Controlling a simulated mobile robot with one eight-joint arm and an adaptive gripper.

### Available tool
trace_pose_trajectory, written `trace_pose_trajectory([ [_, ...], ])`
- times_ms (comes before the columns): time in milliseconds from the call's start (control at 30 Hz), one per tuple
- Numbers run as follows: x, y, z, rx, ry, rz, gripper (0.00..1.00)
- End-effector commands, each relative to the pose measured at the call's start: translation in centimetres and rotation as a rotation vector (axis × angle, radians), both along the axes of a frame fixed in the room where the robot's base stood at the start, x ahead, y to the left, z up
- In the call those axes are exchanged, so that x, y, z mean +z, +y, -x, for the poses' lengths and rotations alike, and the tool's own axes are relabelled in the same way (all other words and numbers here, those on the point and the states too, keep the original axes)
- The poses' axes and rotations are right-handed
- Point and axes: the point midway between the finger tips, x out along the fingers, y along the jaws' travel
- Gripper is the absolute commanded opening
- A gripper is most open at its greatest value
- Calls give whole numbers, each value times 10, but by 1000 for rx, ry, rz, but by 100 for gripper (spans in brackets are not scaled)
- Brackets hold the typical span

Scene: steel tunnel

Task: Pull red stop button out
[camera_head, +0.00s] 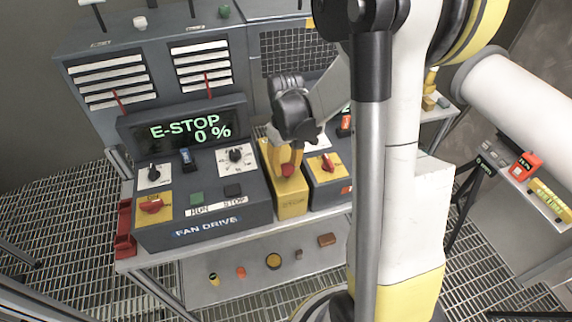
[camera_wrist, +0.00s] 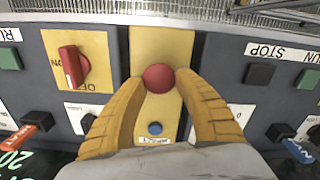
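The red stop button (camera_head: 288,170) is a round red knob on top of a yellow box (camera_head: 291,203), between two grey consoles. In the wrist view the red button (camera_wrist: 159,78) sits between the tips of my gripper (camera_wrist: 160,76). The yellow fingers come in from both sides and meet the button's edges with no clear gap. In the head view my gripper (camera_head: 292,156) is pointing down at the button, and its fingers partly overlap one another. A display (camera_head: 190,131) on the left console reads "E-STOP 0 %".
The left console, labelled FAN DRIVE (camera_head: 207,227), carries a red rotary switch (camera_head: 151,206), knobs and square buttons. The right console (camera_head: 332,182) has another red rotary switch. A small blue button (camera_wrist: 155,128) is on the yellow box. Several small parts lie on the lower shelf (camera_head: 225,280).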

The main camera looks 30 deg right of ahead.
Motion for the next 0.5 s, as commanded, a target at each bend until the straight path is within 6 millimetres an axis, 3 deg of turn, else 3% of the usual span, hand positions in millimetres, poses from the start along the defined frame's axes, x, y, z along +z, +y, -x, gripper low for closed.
trace_pose_trajectory([
  [500,16,0,0,0,0,0,0],
])
